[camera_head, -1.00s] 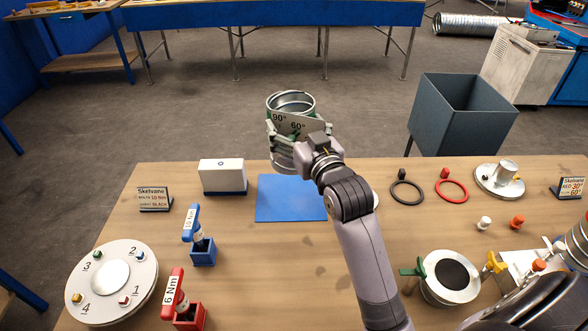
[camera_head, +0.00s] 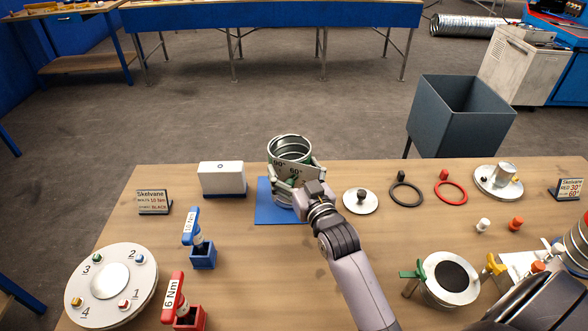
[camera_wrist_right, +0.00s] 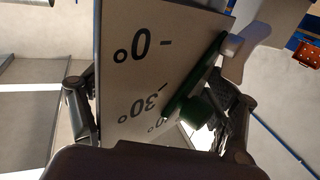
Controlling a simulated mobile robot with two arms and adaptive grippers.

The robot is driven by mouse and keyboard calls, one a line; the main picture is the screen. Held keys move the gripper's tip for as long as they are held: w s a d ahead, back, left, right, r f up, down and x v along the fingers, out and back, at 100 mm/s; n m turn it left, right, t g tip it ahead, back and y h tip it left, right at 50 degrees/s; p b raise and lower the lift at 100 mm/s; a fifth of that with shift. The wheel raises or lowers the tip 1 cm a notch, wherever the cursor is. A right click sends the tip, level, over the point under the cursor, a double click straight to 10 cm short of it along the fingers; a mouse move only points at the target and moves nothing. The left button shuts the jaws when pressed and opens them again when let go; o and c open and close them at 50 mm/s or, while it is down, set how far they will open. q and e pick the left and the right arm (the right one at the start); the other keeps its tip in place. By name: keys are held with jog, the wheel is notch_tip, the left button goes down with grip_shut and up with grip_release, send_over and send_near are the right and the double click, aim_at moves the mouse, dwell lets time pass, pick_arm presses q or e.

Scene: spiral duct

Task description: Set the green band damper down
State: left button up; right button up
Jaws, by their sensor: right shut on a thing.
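The green band damper (camera_head: 290,150) is an open metal cylinder with an angle scale plate and a green lever, upright over the blue mat (camera_head: 265,214). I cannot tell whether its base touches the mat. My right gripper (camera_head: 297,188) is shut on the damper from the front. In the right wrist view the scale plate (camera_wrist_right: 150,75) with 0° and 30° marks and the green lever (camera_wrist_right: 195,85) lie between the fingers. The lower part of the damper is partly hidden by my gripper.
A white box (camera_head: 222,177) stands left of the mat. A metal disc with a dark knob (camera_head: 360,202), a black ring (camera_head: 406,194) and a red ring (camera_head: 451,193) lie to the right. Blue (camera_head: 202,252) and red (camera_head: 184,315) tool holders stand front left.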

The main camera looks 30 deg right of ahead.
jog(key=shift+r, duration=0.1)
jog(key=o, duration=1.6)
jog(key=shift+f, duration=0.2)
jog(key=shift+r, duration=0.1)
jog(key=s+a+b, duration=0.1)
jog(key=s+b, duration=0.1)
jog(key=s, duration=1)
